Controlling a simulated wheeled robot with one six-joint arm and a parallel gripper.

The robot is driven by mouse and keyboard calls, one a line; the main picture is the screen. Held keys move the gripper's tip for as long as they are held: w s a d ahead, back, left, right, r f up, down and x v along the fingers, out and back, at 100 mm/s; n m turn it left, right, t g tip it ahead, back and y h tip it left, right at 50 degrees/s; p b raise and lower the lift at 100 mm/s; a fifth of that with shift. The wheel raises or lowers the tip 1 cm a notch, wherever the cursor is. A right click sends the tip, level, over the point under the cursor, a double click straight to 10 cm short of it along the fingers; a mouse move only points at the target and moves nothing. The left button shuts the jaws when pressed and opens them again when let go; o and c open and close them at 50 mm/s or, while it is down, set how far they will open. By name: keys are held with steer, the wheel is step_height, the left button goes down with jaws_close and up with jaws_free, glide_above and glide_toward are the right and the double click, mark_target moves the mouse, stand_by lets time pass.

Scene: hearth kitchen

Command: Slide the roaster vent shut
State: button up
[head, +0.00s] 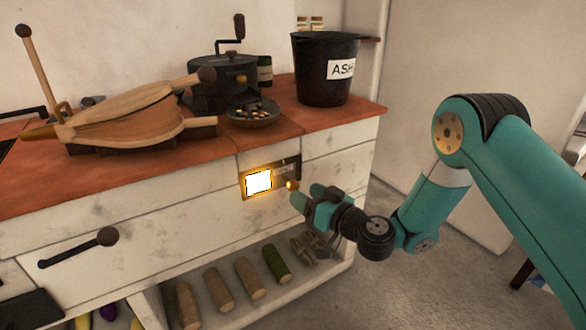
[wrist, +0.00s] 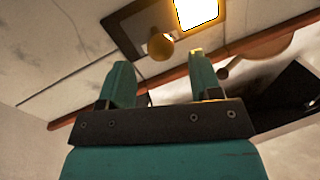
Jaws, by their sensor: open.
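The roaster vent (head: 270,179) is a dark framed plate on the cream counter front, with a bright glowing opening (head: 258,182) on its left side. A small brass knob (head: 292,184) sits at the right of the opening. In the wrist view the knob (wrist: 160,48) appears between and just beyond my fingertips, with the glow (wrist: 197,10) to its upper right. My gripper (head: 304,197) is open and empty, close in front of the knob. I cannot tell whether a finger touches it. The dark crank-topped roaster (head: 222,82) stands on the counter above.
A bowl of beans (head: 252,114), wooden bellows (head: 130,118) and a black ash bucket (head: 323,75) stand on the red-brown countertop (head: 285,125). A dark handle (head: 80,247) juts out at left. Below is a shelf with several logs (head: 217,286).

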mark_target(297, 185)
steer(key=p+x, duration=0.1)
steer(key=x, duration=0.2)
steer(key=shift+w+a+r, duration=0.1)
steer(key=shift+w+a, duration=0.1)
steer(key=shift+a, duration=0.1)
steer(key=shift+w+a, duration=0.5)
steer(key=shift+w, duration=0.05)
